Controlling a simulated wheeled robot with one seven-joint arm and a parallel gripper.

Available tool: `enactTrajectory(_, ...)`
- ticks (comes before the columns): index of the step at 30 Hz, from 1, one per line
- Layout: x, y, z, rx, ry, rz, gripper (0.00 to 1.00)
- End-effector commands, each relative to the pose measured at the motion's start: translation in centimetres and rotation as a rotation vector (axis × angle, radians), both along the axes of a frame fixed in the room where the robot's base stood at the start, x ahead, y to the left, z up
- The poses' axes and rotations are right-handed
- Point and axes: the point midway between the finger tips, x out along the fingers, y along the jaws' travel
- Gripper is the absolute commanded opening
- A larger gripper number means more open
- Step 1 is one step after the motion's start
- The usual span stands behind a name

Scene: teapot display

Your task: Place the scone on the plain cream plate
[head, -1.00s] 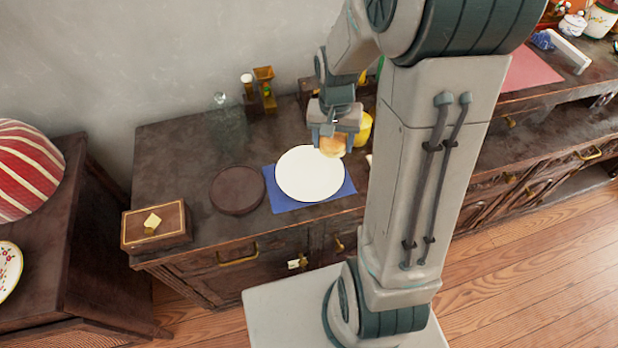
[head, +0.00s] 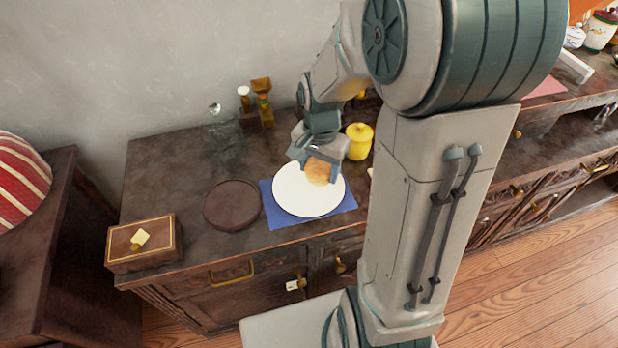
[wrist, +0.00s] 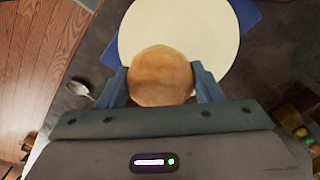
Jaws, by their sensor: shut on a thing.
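The scone (head: 318,171) is round and golden brown. My gripper (head: 319,172) is shut on it, and in the head view it overlaps the upper right part of the plain cream plate (head: 298,199). The plate is round and pale and lies on a blue mat (head: 346,203). In the wrist view the scone (wrist: 160,76) sits between the two fingers of my gripper (wrist: 161,84) and covers the near edge of the plate (wrist: 200,35). I cannot tell how high the scone is above the plate.
A dark round board (head: 232,205) lies left of the mat. A wooden box (head: 145,243) stands at the cabinet's front left. A yellow lidded pot (head: 358,142) stands close to the right of my gripper. A clear glass bottle (head: 222,135) stands at the back.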

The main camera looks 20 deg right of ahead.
Motion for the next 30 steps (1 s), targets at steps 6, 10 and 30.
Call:
enactTrajectory(6, 2.1, 1.5, -1.6, 0.000, 0.000, 0.002, 0.36)
enactTrajectory(10, 2.3, 1.6, -2.1, 0.000, 0.001, 0.002, 0.36)
enactTrajectory(30, 2.3, 1.6, -6.1, 0.000, 0.000, 0.001, 0.62)
